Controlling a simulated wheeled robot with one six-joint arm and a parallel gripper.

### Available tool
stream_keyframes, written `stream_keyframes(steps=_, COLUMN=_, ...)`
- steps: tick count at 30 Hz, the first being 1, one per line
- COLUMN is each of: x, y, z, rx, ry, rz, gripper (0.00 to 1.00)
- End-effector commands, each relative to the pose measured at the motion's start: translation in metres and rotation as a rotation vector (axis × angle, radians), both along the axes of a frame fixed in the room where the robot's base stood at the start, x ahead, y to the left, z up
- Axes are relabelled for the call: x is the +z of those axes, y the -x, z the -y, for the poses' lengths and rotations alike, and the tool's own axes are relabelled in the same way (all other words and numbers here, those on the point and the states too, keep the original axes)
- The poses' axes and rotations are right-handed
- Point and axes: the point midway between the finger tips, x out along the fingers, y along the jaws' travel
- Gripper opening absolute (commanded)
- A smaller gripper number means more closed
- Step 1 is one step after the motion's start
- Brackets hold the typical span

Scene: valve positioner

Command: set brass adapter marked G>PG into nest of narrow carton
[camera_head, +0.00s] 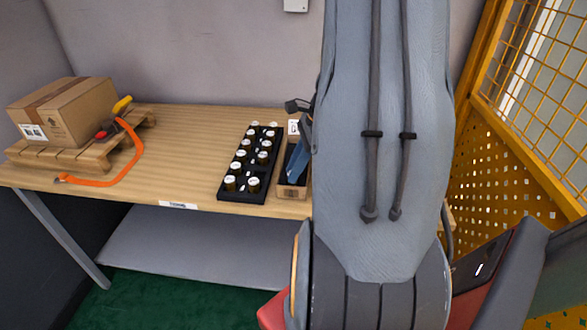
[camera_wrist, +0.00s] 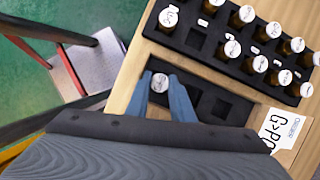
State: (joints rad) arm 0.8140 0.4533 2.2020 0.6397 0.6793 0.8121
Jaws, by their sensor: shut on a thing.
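The narrow carton (camera_wrist: 138,102) lies on the table with a black insert holding a row of square nests. In the head view the carton (camera_head: 291,191) is right of the black tray, partly hidden by my arm. My gripper (camera_wrist: 163,86) has its blue fingers shut on an adapter with a round white top (camera_wrist: 159,82). The adapter is over the end of the insert; I cannot tell whether it is seated. Its marking is too small to read. Two other nests beside it look empty. A white card (camera_wrist: 283,130) reading "G>PG" is at the carton's other end.
A black tray (camera_head: 226,196) of several white-topped adapters stands close beside the carton, with an empty pocket (camera_wrist: 195,39). A cardboard box (camera_head: 66,108) on a small pallet and an orange strap (camera_head: 131,160) are at the left. Bare table lies between.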

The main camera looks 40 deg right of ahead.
Motion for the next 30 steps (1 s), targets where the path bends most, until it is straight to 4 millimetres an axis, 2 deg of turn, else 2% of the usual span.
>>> stream_keyframes(steps=1, x=0.0, y=0.0, z=0.0, rx=0.0, ry=0.0, rz=0.0, gripper=0.0)
stream_keyframes(steps=2, x=0.0, y=0.0, z=0.0, rx=0.0, ry=0.0, rz=0.0, gripper=0.23)
stream_keyframes(steps=6, x=0.0, y=0.0, z=0.0, rx=0.0, ry=0.0, rz=0.0, gripper=0.43)
stream_keyframes(steps=16, x=0.006, y=0.001, z=0.003, rx=-0.001, ry=0.001, rz=0.002, gripper=0.43)
stream_keyframes(steps=24, x=0.045, y=0.01, z=0.017, rx=-0.002, ry=0.003, rz=0.003, gripper=0.43)
stream_keyframes(steps=30, x=0.067, y=0.016, z=0.024, rx=-0.001, ry=0.002, rz=0.002, gripper=0.43)
